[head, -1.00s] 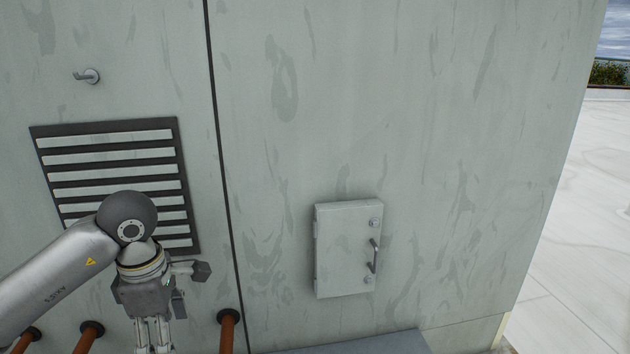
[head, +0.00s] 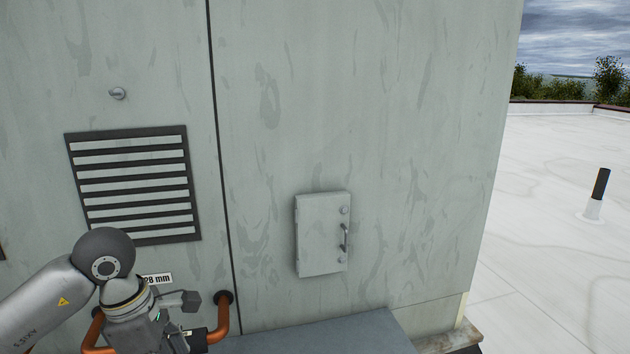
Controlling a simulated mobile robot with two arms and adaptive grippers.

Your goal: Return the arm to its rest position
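My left arm comes in from the lower left, in front of the cooler's wall. My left gripper is at the bottom edge of the head view, below the louvred vent, and its fingertips are cut off or hidden, so I cannot tell its opening. My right gripper is not in view. A small grey access panel (head: 322,235) with a handle (head: 345,237) is closed on the wall, to the right of the arm and apart from it.
The vent (head: 135,185) and a small knob (head: 118,93) are on the wall. Copper pipes (head: 222,315) run close by the gripper. A grey ledge (head: 320,335) lies below the panel. The white roof (head: 560,220) is open at right, with a black-topped pipe (head: 600,185).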

